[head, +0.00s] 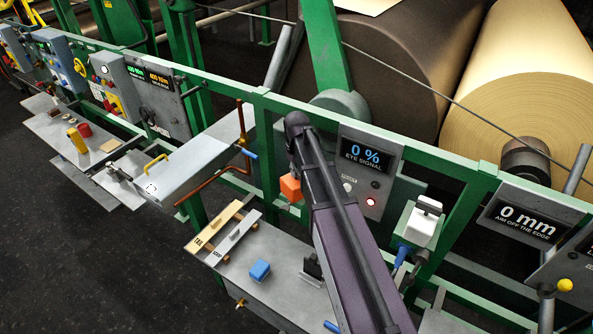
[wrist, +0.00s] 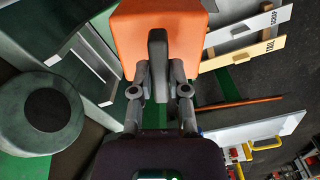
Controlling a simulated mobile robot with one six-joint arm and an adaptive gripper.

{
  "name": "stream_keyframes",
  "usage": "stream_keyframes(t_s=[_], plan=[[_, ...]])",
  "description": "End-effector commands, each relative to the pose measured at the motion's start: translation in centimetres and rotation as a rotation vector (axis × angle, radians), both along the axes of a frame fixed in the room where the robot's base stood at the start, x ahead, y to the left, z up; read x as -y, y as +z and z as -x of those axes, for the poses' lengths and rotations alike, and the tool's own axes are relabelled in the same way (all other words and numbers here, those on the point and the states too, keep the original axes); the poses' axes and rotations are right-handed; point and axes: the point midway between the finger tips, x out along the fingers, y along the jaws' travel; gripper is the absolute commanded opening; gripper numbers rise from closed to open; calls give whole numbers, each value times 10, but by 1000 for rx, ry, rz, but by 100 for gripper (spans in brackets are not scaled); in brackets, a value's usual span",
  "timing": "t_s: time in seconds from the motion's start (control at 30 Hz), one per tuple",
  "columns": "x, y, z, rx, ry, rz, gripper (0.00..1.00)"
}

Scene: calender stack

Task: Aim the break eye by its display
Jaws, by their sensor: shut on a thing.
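An orange block (wrist: 155,20), which I take to be the break eye's body, fills the top middle of the wrist view. A dark grey bar (wrist: 157,48) stands against it. My gripper (wrist: 160,88) is shut on this bar from two sides. In the head view the orange block (head: 291,187) shows just left of my arm, which hides the gripper. The eye signal display (head: 362,158) on the green frame reads 0 %. A second display (head: 522,221) at the right reads 0 mm, aim off the edge. What the eye points at cannot be told.
Large brown and cream rolls (head: 520,95) stand behind the green rail. A copper pipe (head: 215,185) bends left of the orange block. Dark floor lies open at left.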

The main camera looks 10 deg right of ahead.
Motion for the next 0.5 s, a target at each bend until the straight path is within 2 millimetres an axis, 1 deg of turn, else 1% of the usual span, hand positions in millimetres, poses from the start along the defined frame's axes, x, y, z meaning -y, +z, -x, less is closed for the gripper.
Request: stream_keyframes(t_s=[0.2,0.5], plan=[[0,0,1,-2,183,0,0],[0,0,1,-3,340,-1,0]])
